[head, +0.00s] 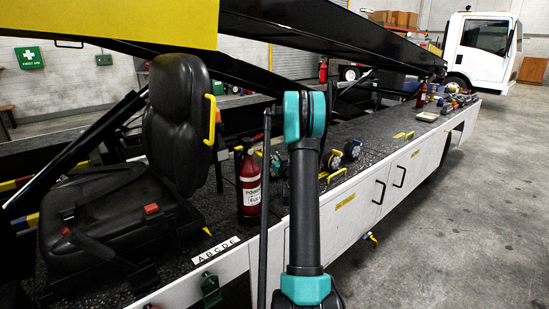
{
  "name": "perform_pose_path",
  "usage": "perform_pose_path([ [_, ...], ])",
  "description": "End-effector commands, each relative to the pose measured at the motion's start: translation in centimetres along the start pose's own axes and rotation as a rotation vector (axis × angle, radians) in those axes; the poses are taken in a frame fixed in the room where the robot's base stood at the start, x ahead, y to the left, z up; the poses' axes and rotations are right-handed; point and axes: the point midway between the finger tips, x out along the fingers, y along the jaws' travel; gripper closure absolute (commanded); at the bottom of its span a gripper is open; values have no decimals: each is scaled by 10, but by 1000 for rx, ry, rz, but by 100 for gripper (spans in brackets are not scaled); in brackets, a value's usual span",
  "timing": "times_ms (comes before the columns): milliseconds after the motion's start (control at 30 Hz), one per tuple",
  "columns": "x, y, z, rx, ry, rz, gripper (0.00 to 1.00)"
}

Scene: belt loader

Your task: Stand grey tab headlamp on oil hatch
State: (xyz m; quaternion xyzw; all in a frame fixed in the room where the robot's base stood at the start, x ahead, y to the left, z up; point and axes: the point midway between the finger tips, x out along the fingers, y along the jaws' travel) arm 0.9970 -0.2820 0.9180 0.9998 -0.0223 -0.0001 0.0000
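Two round, dark headlamp-like things stand close together on the loader's dark deck, right of my arm: one (332,160) with yellow on it and one (352,149) with a bluish front. I cannot tell which, if either, has a grey tab. Yellow handles lie on the deck, one near the lamps (337,175) and a pair farther along (403,135). They may belong to hatches, but I cannot read which is the oil hatch. My black and teal arm rises through the middle of the view and hides part of the deck. My gripper cannot be made out.
A red fire extinguisher (249,183) stands left of my arm, beside the black seat (178,125). A lettered strip (216,249) lies on the deck edge. Dark beams (330,40) slope overhead. Clutter (455,101) fills the far deck end. The concrete floor (455,225) at right is clear.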

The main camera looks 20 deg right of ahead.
Motion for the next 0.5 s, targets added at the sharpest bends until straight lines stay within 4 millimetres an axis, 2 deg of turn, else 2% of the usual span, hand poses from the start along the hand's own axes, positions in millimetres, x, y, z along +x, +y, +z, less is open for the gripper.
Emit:
perform_pose_path([
  [400,0,0,-3,0,0,0,65],
  [500,-10,1,-3,0,0,1,65],
])
